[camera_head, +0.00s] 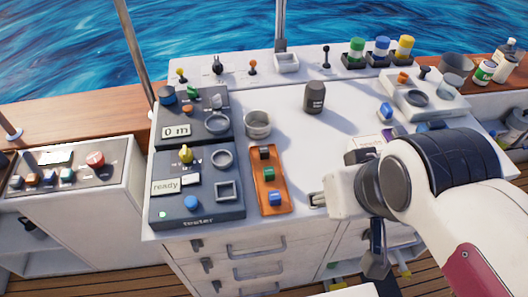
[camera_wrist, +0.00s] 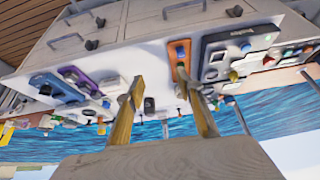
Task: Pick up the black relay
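A black relay (camera_head: 265,153) sits at the far end of a small orange tray (camera_head: 281,207) on the white worktop. A green relay (camera_head: 269,174) is in the middle of the tray and a blue relay (camera_head: 275,198) at its near end. My gripper (camera_head: 318,199) is to the right of the tray's near end, apart from it. In the wrist view, which is upside down, my gripper (camera_wrist: 160,82) has its two fingers spread with nothing held between them. The orange tray (camera_wrist: 173,48) shows by the right fingertip; the black relay is not clear there.
A dark tester box (camera_head: 198,215) and a dark meter box (camera_head: 190,128) stand left of the tray. A metal ring cup (camera_head: 257,124) is behind it. A dark canister (camera_head: 314,98) stands farther back. The worktop between canister and tray is clear.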

